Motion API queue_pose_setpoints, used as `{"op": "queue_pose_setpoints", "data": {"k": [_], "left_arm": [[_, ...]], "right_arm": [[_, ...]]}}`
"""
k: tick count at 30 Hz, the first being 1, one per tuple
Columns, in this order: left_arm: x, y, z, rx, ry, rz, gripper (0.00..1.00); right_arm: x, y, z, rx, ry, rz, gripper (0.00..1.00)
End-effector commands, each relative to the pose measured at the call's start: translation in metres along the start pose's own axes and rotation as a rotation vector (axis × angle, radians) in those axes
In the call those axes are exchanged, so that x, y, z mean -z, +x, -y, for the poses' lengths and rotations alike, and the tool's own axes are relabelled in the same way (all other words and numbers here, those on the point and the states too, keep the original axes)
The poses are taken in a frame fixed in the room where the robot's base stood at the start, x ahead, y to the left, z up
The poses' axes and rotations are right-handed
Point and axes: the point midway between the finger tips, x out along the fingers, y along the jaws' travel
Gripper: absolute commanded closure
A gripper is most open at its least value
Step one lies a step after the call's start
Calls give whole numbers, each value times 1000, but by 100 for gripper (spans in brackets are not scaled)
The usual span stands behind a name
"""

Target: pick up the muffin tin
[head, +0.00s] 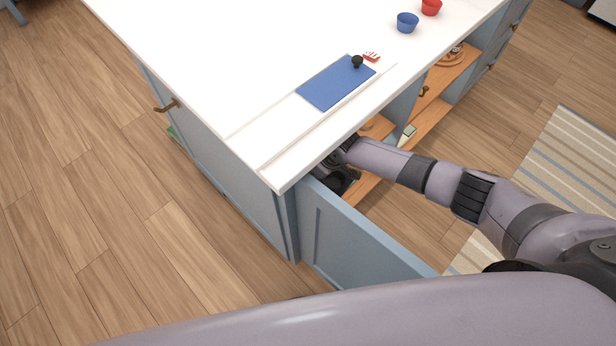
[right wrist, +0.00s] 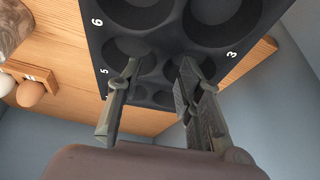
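The muffin tin (right wrist: 92,38) is dark grey with round cups and white numbers. It fills the upper middle of the right wrist view, over a wooden shelf. My right gripper (right wrist: 159,68) is open, its two fingers apart in front of the tin's cups. Whether the fingers touch the tin I cannot tell. My left gripper is not in view.
An open blue door (head: 355,240) stands in front of the cabinet. On the white counter (head: 225,60) are a blue board (head: 335,84), a blue cup (head: 407,23) and a red cup (head: 431,7).

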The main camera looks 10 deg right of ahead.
Motion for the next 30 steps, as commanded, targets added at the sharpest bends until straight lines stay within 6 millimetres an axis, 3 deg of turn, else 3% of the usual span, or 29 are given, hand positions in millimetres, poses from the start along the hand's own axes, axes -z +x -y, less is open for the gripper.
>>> {"op": "queue_pose_setpoints", "data": {"k": [3,6,15,30], "left_arm": [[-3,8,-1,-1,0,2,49],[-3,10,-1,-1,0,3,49],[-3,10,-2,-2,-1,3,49],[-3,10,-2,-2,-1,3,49]], "right_arm": [[-1,21,0,1,1,3,67],[0,29,0,0,1,1,67],[0,30,0,0,0,1,67],[0,30,0,0,0,1,100]]}}
